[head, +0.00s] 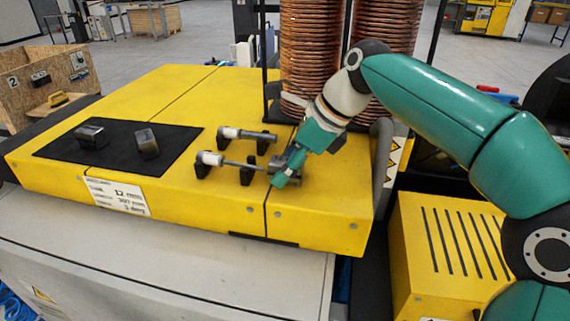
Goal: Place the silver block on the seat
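Two silver-grey metal blocks lie on the black mat (60,153): the left block (90,134) and the right block (147,144), which is tilted in the picture. To the right of the mat are two small fixtures with black supports, the far fixture (247,134) and the near fixture (229,162), each with a pale-ended rod. I cannot tell which part is the seat. My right gripper (281,170) points down at the right end of the near fixture. A small grey piece shows by its fingers; whether it is held is unclear. My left gripper is out of view.
Everything stands on a yellow machine top (165,92) with a white label (118,194) on its front. Copper coils (311,50) rise behind my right gripper. A wooden crate (45,78) stands at the left. The yellow top behind the mat is clear.

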